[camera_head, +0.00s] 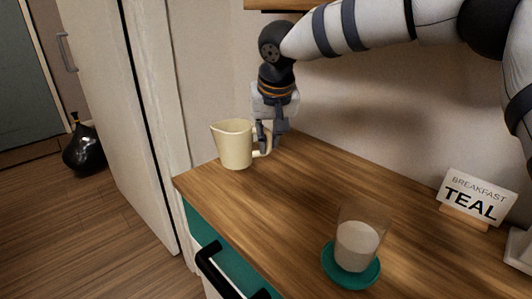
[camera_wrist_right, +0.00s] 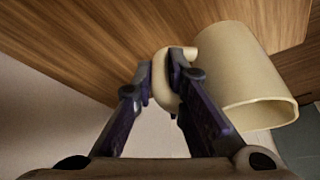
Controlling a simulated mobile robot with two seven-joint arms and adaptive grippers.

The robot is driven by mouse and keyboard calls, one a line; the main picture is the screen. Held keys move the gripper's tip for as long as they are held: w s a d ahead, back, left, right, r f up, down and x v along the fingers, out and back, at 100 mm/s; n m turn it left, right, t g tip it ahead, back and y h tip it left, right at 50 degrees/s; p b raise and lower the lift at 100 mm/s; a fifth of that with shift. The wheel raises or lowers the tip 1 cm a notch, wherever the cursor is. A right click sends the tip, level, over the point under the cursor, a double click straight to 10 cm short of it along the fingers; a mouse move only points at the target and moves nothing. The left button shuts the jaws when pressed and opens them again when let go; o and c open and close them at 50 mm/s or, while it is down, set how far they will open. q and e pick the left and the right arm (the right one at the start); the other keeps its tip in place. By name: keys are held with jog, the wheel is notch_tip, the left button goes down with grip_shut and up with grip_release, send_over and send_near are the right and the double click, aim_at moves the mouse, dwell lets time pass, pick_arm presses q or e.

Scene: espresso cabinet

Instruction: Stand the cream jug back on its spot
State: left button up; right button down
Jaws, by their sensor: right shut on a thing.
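The cream jug (camera_head: 234,146) is upright at the far left end of the wooden counter, its spout to the left and its handle to the right. My right gripper (camera_head: 268,140) comes down from above and is shut on the handle. In the right wrist view the fingers (camera_wrist_right: 165,85) pinch the handle from both sides, and the jug body (camera_wrist_right: 240,80) is to the right of them. I cannot tell whether the jug's base touches the counter. My left gripper is not in view.
A glass with pale contents (camera_head: 357,245) stands on a teal saucer (camera_head: 350,279) at the front. A "BREAKFAST TEAL" sign (camera_head: 475,198) stands at the right by the wall. The middle of the counter (camera_head: 310,185) is clear. A black handle (camera_head: 222,271) sticks out from the teal drawer below.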

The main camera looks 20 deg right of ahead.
jog(key=x, duration=0.3)
jog(key=shift+s+f, duration=0.1)
jog(key=shift+f, duration=0.3)
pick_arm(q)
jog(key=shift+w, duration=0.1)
pick_arm(e)
jog(key=shift+f, duration=0.2)
jog(key=c, duration=1.6)
grip_release()
jog(key=shift+c, duration=0.2)
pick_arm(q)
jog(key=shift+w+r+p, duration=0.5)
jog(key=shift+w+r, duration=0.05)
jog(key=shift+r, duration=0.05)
pick_arm(e)
jog(key=d+v, duration=0.1)
jog(key=v, duration=1.1)
jog(key=shift+a, duration=0.35)
jog(key=shift+r, duration=0.1)
